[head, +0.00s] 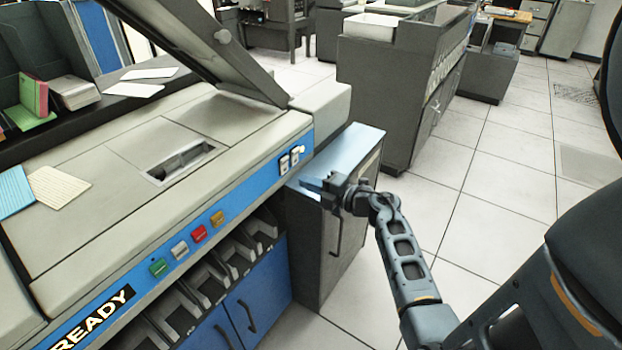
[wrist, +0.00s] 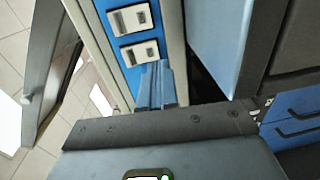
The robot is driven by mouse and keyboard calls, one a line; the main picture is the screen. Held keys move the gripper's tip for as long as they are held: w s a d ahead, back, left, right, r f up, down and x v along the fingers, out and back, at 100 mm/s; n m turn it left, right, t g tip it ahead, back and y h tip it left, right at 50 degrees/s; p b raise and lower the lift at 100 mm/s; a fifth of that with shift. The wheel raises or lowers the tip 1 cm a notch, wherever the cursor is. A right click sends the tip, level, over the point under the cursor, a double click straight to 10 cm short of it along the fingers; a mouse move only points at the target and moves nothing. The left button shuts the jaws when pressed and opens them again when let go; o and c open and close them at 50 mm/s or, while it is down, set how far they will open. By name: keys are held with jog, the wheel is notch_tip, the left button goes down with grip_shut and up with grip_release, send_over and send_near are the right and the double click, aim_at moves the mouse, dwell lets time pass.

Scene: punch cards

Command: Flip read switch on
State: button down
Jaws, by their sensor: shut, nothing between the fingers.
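Two small white rocker switches sit side by side on the blue front strip of the card machine, the left one (head: 284,164) and the right one (head: 296,155). In the wrist view they show as an upper switch (wrist: 130,18) and a lower switch (wrist: 140,53). Their labels are too small to read, so I cannot tell which is the read switch. My gripper (head: 310,185) is shut and empty, in front of the machine's right end. In the wrist view its fingertips (wrist: 155,70) appear just below the lower switch. I cannot tell whether they touch the panel.
The card machine (head: 100,195) has green, white, red and orange buttons (head: 199,233) and a lit READY sign (head: 95,318). Its lid (head: 205,40) stands raised. A low grey cabinet (head: 335,240) stands under my gripper. Tiled floor (head: 500,210) is clear to the right.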

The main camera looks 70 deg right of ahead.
jog(key=s+a+f, duration=0.1)
jog(key=s+a, duration=0.1)
jog(key=s, duration=0.7)
jog(key=shift+f+b, duration=0.25)
jog(key=shift+b, duration=0.2)
jog(key=shift+a, duration=0.1)
jog(key=a+r+m+t+y, duration=0.1)
jog(key=a+r+m+t, duration=0.15)
jog(key=a, duration=0.85)
jog(key=a+r+m+t, duration=0.1)
jog(key=a+r+m, duration=0.25)
jog(key=a, duration=0.75)
jog(key=s+a+r+m+g+y, duration=0.1)
jog(key=s+a+r+m+g, duration=0.1)
jog(key=s+a, duration=0.5)
jog(key=s+a+r+m+g+y, duration=0.1)
jog(key=s+a+r+m+g, duration=0.2)
jog(key=s+a+r+m, duration=0.2)
jog(key=shift+s+a+r+m+y, duration=0.35)
jog(key=shift+s+a+m, duration=0.55)
jog(key=shift+m, duration=0.3)
